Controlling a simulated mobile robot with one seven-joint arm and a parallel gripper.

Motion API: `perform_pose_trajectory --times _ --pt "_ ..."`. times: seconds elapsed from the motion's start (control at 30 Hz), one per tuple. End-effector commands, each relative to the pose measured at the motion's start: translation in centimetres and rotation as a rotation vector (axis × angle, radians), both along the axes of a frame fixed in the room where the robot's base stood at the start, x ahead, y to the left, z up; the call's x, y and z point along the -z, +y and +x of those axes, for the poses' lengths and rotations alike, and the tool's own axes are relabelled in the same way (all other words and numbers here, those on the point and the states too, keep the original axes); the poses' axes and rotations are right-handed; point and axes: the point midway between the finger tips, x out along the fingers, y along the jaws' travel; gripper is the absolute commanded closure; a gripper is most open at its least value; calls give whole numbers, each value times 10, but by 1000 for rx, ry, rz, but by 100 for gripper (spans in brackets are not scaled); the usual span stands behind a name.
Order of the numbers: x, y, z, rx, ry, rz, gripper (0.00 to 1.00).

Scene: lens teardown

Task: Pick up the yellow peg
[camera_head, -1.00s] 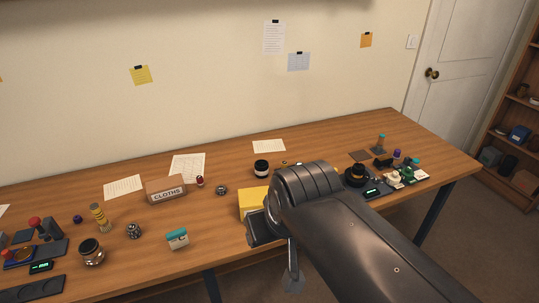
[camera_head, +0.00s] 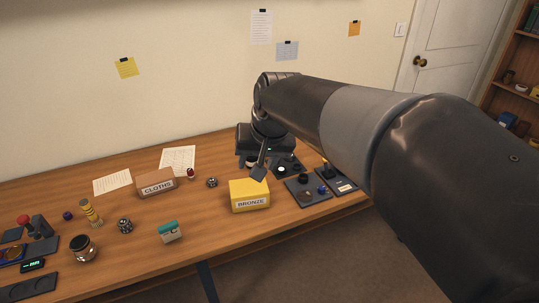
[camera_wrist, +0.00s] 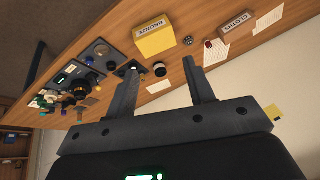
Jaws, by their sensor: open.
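A small upright piece with a yellowish part (camera_head: 326,169) stands on a dark tray at the right of the bench in the head view; I cannot tell for sure whether it is the yellow peg. In the wrist view I cannot pick out a yellow peg. My gripper (camera_wrist: 161,66) is open and empty, with its two fingers spread above the bench. In the head view, my gripper (camera_head: 258,168) hangs behind the yellow box, left of the dark trays. My arm hides the bench's right end there.
A yellow BRONZE box (camera_head: 249,196) stands in front of my gripper. A brown CLOTHS box (camera_head: 156,184) lies to the left. A dark tray (camera_head: 299,202) holds small knobs. A striped yellow cylinder (camera_head: 91,214) and a jar (camera_head: 83,249) stand far left.

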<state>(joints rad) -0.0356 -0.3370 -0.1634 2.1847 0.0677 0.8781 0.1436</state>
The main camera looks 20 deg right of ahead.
Motion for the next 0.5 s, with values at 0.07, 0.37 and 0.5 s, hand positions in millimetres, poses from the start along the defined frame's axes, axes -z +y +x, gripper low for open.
perform_pose_trajectory --times 0.07,0.37,0.5 --pt "3 -10 27 49 19 18 51" --pt "26 -55 118 239 67 52 51" --pt "45 -76 158 326 85 49 51"
